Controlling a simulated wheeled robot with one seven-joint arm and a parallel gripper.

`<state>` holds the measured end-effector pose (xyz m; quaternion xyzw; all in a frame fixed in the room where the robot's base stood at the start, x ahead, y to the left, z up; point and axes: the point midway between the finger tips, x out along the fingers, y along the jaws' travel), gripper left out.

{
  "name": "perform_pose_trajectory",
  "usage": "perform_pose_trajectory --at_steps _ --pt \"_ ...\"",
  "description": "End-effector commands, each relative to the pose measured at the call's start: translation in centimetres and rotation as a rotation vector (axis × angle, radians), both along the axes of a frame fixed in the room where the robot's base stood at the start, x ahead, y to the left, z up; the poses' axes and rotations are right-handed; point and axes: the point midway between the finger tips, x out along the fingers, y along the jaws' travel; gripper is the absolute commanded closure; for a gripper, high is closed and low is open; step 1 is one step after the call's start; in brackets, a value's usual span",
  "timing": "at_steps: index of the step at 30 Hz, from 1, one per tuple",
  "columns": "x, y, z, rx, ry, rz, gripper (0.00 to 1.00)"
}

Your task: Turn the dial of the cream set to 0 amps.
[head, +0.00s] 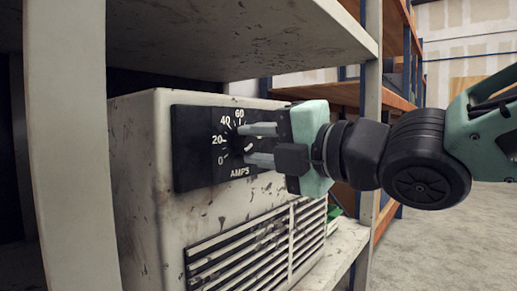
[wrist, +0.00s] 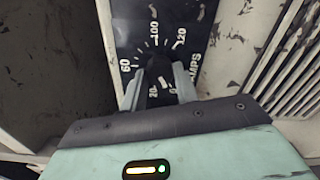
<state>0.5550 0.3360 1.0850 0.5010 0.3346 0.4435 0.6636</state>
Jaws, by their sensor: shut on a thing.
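The cream set (head: 150,206) is a scuffed box on a shelf, with a black dial panel (head: 194,176) on its face. The panel bears numbers from 0 up and the word AMPS. In the wrist view the panel (wrist: 128,30) shows 60, 100 and 120, with 20 and 0 close to my fingers. My gripper (head: 250,144) is shut on the dial's dark knob (wrist: 160,68), one grey finger on each side. A short pale mark shows on the knob between the fingers.
A pale shelf post (head: 70,150) stands close at the left, and a shelf board (head: 230,40) runs above the set. Louvred vents (head: 240,250) lie below the panel. Another post (head: 371,110) stands behind my gripper. Open floor (head: 450,240) lies at the right.

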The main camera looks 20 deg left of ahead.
Motion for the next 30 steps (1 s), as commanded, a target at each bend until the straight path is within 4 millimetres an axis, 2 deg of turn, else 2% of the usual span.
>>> perform_pose_trajectory --at_steps 5,6,8,9,23,26,30 --pt "0.0 0.0 -0.1 -0.002 -0.001 0.001 0.93" --pt "0.0 0.0 -0.1 -0.002 0.000 0.001 0.67" --pt "0.0 0.0 -0.1 -0.002 0.000 0.001 0.51" --pt "0.0 0.0 -0.1 -0.002 0.000 0.001 0.48" --pt "-0.1 -0.2 0.0 0.000 0.000 0.000 0.48" --pt "-0.4 -1.0 0.1 0.000 0.000 -0.001 0.48" --pt "-1.3 -3.3 0.1 -0.001 -0.001 -0.003 0.48"
